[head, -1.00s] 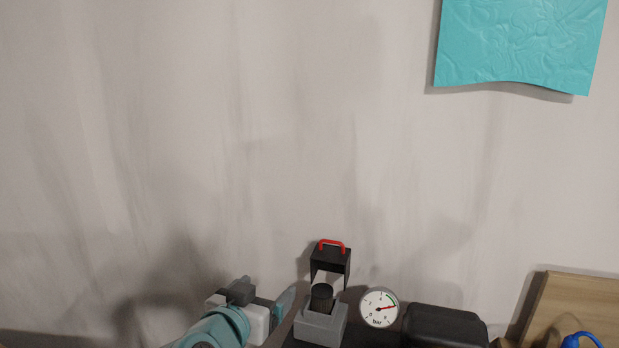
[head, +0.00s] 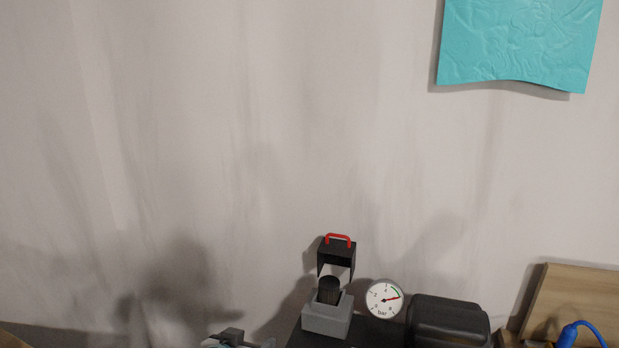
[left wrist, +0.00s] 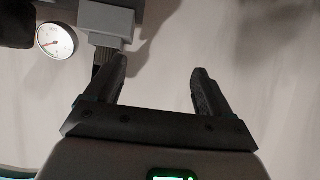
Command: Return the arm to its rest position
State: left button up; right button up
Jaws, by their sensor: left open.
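My left arm shows only at the bottom edge of the head view, where the top of my left gripper (head: 238,338) is cut off by the frame. In the left wrist view my left gripper (left wrist: 160,85) has its two dark fingers spread apart with nothing between them. Beyond the fingers is the pale wall. My right gripper is in neither view.
A grey block with a black plug (head: 328,312) and a red-handled black cover (head: 337,252) stands right of my left gripper. Beside it are a pressure gauge (head: 384,299) and a black case (head: 447,322). A wooden board (head: 575,300) and blue hose (head: 572,333) are at right.

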pick_arm(q)
jog(key=s+a+f+g, duration=0.1)
jog(key=s+f+g, duration=0.3)
jog(key=f, duration=0.7)
jog(key=s+a+f+g, duration=0.2)
jog(key=s+f, duration=0.5)
jog(key=f, duration=0.4)
jog(key=s+d+f+n+g, duration=0.1)
jog(key=s+f, duration=0.1)
jog(key=s, duration=0.4)
jog(key=s+d+f+n+g+h, duration=0.1)
jog(key=s+f+n+g, duration=0.1)
jog(key=s, duration=0.4)
jog(key=s+d+f+n+g, duration=0.1)
jog(key=s+f+g, duration=0.1)
jog(key=s+f, duration=0.2)
jog(key=shift+s+d+f+n, duration=0.2)
jog(key=shift+s+d+n, duration=0.1)
jog(key=shift+s, duration=0.75)
